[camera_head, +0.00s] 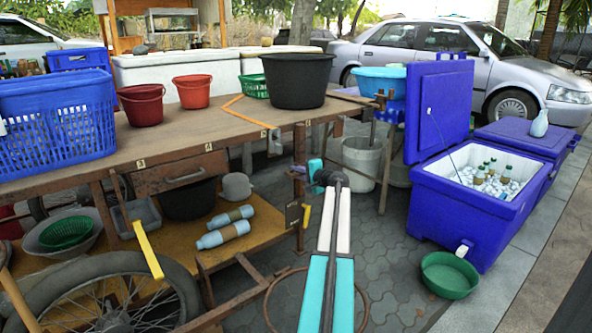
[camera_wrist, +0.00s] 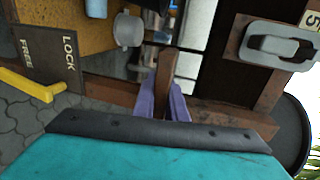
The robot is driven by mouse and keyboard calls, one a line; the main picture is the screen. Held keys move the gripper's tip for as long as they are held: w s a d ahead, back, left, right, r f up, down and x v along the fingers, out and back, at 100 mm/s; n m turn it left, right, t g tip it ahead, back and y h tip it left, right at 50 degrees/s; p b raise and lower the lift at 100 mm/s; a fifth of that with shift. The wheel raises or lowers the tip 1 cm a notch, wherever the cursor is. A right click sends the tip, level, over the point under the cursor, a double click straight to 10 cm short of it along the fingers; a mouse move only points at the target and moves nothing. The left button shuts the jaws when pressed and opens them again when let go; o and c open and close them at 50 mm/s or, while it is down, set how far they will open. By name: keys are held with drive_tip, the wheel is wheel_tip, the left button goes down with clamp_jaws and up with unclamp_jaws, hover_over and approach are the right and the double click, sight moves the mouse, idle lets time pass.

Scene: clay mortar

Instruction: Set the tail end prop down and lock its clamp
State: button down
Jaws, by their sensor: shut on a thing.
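My gripper (camera_head: 316,174) is at the tail end of the wooden cart, beside its brown end post (camera_head: 299,185). In the wrist view my gripper's purple fingers (camera_wrist: 164,104) are shut on a narrow brown bar (camera_wrist: 165,82), apparently part of the prop. The prop's lower end is hidden, so I cannot tell whether it touches the ground. A dark plate marked LOCK and FREE (camera_wrist: 48,62) is at the left of the wrist view, with a yellow clamp lever (camera_wrist: 28,86) beside it. The same plate (camera_head: 292,213) and lever (camera_head: 305,217) show below my gripper in the head view.
A grey handle (camera_wrist: 277,45) is near a tag marked 5. A black tub (camera_head: 296,82) stands on the cart top. A white bucket (camera_head: 362,160) is behind my arm; a blue cooler of bottles (camera_head: 470,212) and green basin (camera_head: 449,275) are right. Paving between is partly clear.

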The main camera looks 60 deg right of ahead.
sight(297, 190)
wheel_tip(297, 190, down, 9)
drive_tip(key=shift+r+b, duration=0.15)
drive_tip(key=shift+b, duration=0.5)
drive_tip(key=c, duration=1.8)
unclamp_jaws()
drive_tip(key=shift+s, duration=0.15)
drive_tip(key=shift+s+a+r+p, duration=0.2)
drive_tip(key=shift+s+p, duration=0.1)
drive_tip(key=shift+s, duration=0.2)
drive_tip(key=p+v, duration=0.4)
drive_tip(key=v, duration=0.8)
drive_tip(key=shift+s, duration=0.2)
